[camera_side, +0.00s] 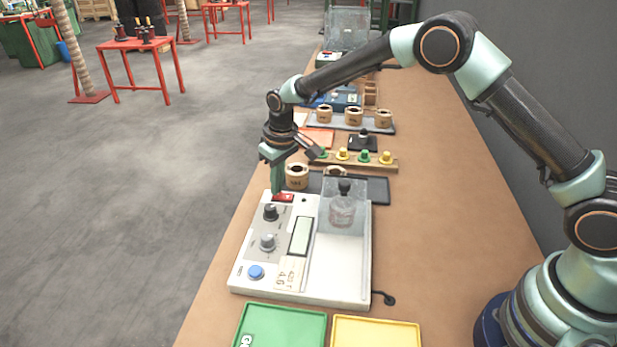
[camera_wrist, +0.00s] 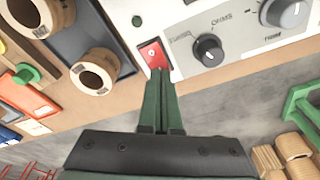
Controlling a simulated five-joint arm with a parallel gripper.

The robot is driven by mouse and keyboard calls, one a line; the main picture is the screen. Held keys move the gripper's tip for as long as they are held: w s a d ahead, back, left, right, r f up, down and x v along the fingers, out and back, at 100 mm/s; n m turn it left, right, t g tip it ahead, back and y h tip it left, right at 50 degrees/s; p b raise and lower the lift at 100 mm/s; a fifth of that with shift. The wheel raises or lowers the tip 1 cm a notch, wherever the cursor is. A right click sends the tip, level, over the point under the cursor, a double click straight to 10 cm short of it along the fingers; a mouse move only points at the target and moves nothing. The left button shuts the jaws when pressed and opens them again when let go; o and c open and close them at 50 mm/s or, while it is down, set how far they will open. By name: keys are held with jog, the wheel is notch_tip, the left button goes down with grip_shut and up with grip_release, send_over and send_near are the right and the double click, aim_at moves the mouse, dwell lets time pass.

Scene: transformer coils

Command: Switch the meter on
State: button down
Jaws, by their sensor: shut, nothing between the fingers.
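My gripper (camera_side: 277,190) points down at the switch, shut and empty. In the wrist view the closed green fingers (camera_wrist: 160,75) reach the lower edge of the switch and cover part of it. I cannot tell whether they touch it.
Cardboard coils (camera_side: 297,176) stand just behind the meter, close to my gripper. A clear guard (camera_side: 343,205) with a black-topped post stands on the meter's right. Green (camera_side: 280,326) and yellow (camera_side: 375,332) trays lie in front. The bench's left edge is close by.

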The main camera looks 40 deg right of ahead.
jog(key=shift+f, duration=0.25)
jog(key=shift+r, duration=3.55)
